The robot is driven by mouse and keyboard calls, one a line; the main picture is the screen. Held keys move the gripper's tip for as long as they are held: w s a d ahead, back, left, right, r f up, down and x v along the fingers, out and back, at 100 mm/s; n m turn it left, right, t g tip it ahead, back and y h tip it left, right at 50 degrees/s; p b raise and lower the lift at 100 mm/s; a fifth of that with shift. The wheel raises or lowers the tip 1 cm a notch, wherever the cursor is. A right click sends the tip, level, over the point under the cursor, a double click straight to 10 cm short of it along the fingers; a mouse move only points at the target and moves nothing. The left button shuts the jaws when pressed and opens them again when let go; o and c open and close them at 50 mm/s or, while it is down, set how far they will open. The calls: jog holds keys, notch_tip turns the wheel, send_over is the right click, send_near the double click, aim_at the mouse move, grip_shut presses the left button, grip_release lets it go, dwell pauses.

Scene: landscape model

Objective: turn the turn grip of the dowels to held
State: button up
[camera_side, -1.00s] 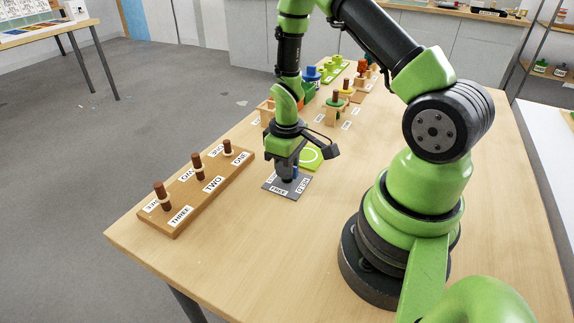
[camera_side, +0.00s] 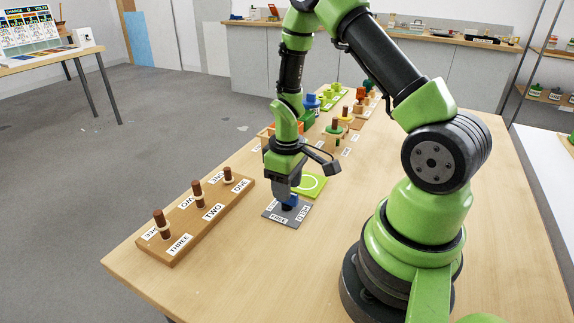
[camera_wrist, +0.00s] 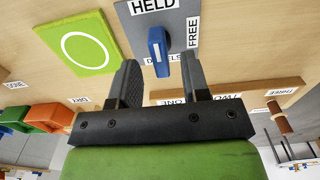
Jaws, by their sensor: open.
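The turn grip of the dowels is a blue bar (camera_wrist: 157,48) standing on a grey plate (camera_wrist: 182,14) lettered HELD, FREE and DOWELS. In the wrist view its length runs roughly from the DOWELS label toward HELD, and FREE is to its right. In the side view the grey plate (camera_side: 302,218) lies on the table below my gripper (camera_side: 290,193), which partly hides the blue grip (camera_side: 290,203). In the wrist view my gripper (camera_wrist: 160,70) is open, its two dark fingers apart on either side of the grip's near end. I see no contact.
A wooden rack (camera_side: 187,240) labelled ONE, TWO, THREE with upright brown dowels stands left of the plate. A green square with a white circle (camera_side: 311,186) lies just behind it. Coloured containers and pegged blocks stand farther back. The table's right side is bare.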

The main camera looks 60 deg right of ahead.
notch_tip(320, 180, up, 7)
jog(key=shift+r, duration=0.2)
dwell(0.3)
jog(key=s+a+r+m+t, duration=0.2)
jog(key=a+r+t, duration=0.35)
jog(key=r, duration=0.75)
jog(key=s+a+r+m+t+y, duration=0.1)
jog(key=s+a+r+m+y, duration=0.1)
jog(key=s+a+r, duration=0.4)
jog(key=shift+s+a+t, duration=0.35)
jog(key=shift+s+a, duration=0.25)
jog(key=shift+s, duration=0.75)
jog(key=shift+r, duration=0.1)
